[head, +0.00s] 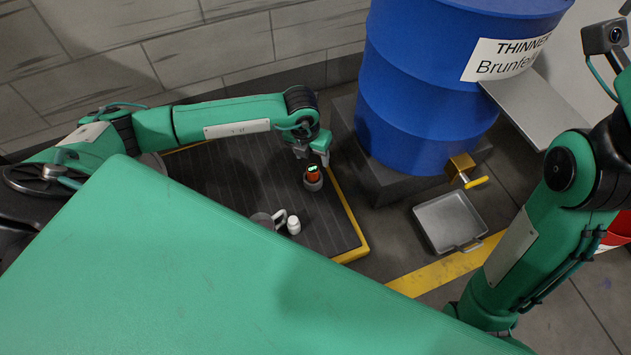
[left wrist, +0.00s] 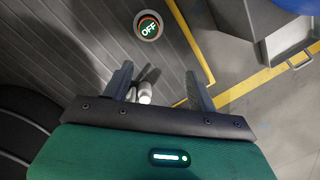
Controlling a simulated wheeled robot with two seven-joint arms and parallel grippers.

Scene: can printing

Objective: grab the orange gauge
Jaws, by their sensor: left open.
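The orange gauge (head: 313,173) stands in a grey round holder on the dark ribbed platform (head: 225,185), with a green lit display on its top. In the left wrist view the gauge (left wrist: 148,27) shows from above, with a round face reading "OFF" and an orange rim. My left gripper (head: 312,153) is just above and behind the gauge in the head view. In the left wrist view my left gripper's fingers (left wrist: 160,88) are spread apart, with nothing between them held. The gauge lies beyond the fingertips, apart from them. My right gripper is out of view.
A blue thinner drum (head: 415,95) with a brass tap (head: 460,165) stands at right, above a grey metal tray (head: 448,222). A yellow edge bounds the platform.

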